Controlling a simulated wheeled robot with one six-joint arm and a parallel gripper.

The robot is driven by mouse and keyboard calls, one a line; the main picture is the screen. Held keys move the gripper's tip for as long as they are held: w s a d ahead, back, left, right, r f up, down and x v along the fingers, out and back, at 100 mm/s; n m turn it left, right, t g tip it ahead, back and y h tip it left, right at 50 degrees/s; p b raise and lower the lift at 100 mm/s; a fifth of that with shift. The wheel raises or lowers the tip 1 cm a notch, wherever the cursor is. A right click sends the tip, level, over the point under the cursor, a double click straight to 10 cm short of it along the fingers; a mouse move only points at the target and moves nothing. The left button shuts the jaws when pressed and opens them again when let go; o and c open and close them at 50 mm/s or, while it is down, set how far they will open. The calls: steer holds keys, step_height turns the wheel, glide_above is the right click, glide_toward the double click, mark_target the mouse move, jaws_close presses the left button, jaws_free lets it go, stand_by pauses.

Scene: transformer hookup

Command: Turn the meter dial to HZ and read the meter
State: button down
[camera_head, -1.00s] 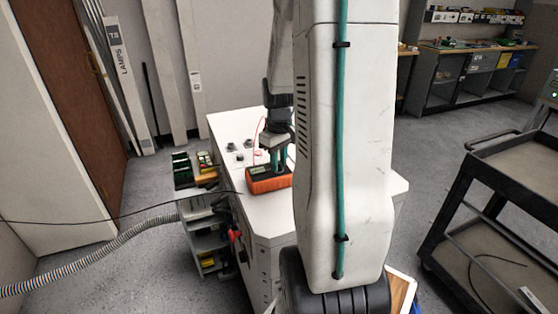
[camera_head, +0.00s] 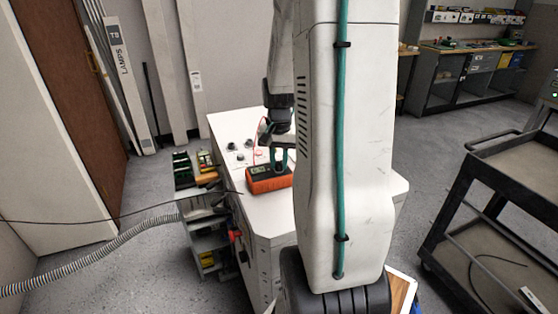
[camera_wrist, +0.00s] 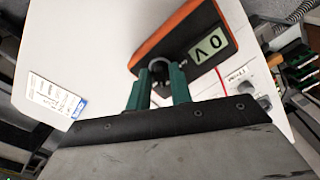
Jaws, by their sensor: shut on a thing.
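The orange meter (camera_head: 268,178) lies on the white bench top (camera_head: 325,185). In the wrist view the meter (camera_wrist: 192,22) has a grey display (camera_wrist: 213,48) that appears to read "0 V", seen upside down. The round dial (camera_wrist: 159,66) is at the meter's near end, between the green fingers of my gripper (camera_wrist: 160,76). The fingers are shut on the dial and hide its sides. Its pointer and the position labels cannot be read. In the head view my gripper (camera_head: 279,160) is over the meter.
Dark knobs (camera_head: 236,146) and a red lead (camera_head: 257,133) are on the bench behind the meter. A shelf unit with bins (camera_head: 200,175) stands left of the bench. A black cart (camera_head: 490,190) is at right, with open floor between.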

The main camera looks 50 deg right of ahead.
mark_target(279, 162)
steer(key=m, duration=0.6)
stand_by(0.6)
steer(key=c, duration=1.3)
jaws_free()
steer(key=shift+o, duration=0.2)
step_height(279, 162, up, 8)
steer(key=shift+f, duration=0.1)
